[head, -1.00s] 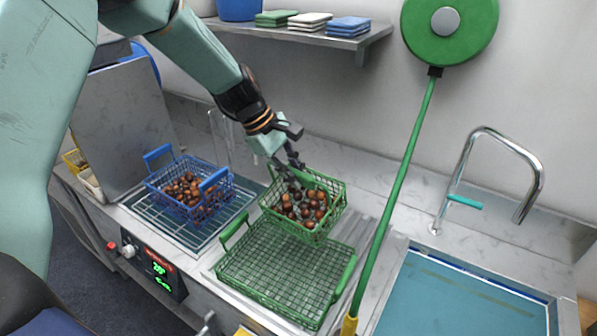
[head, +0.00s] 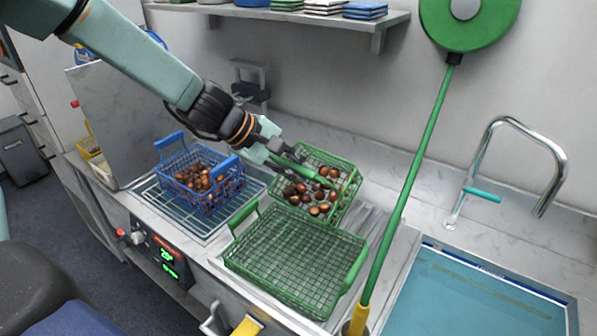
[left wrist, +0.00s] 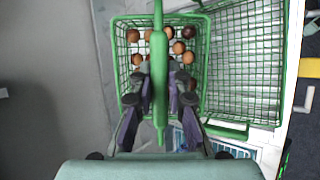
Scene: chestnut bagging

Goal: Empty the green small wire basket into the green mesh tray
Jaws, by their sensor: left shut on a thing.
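The green small wire basket (head: 345,203) holds several brown chestnuts and is tilted in the head view, above the back edge of the green mesh tray. My left gripper (head: 297,167) is shut on the basket's green handle. In the left wrist view the gripper (left wrist: 159,92) grips the handle (left wrist: 159,50) across the basket (left wrist: 120,40), with chestnuts under it. The green mesh tray (head: 290,255) is empty, with a raised handle at each end. It also shows in the left wrist view (left wrist: 245,60), beside the basket. My right gripper is out of view.
A blue wire basket (head: 240,185) with chestnuts stands on a rack to the left. A green hose (head: 415,170) hangs from a reel, right of the tray. A blue-green sink (head: 470,300) with a tap lies at the right. A shelf is above.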

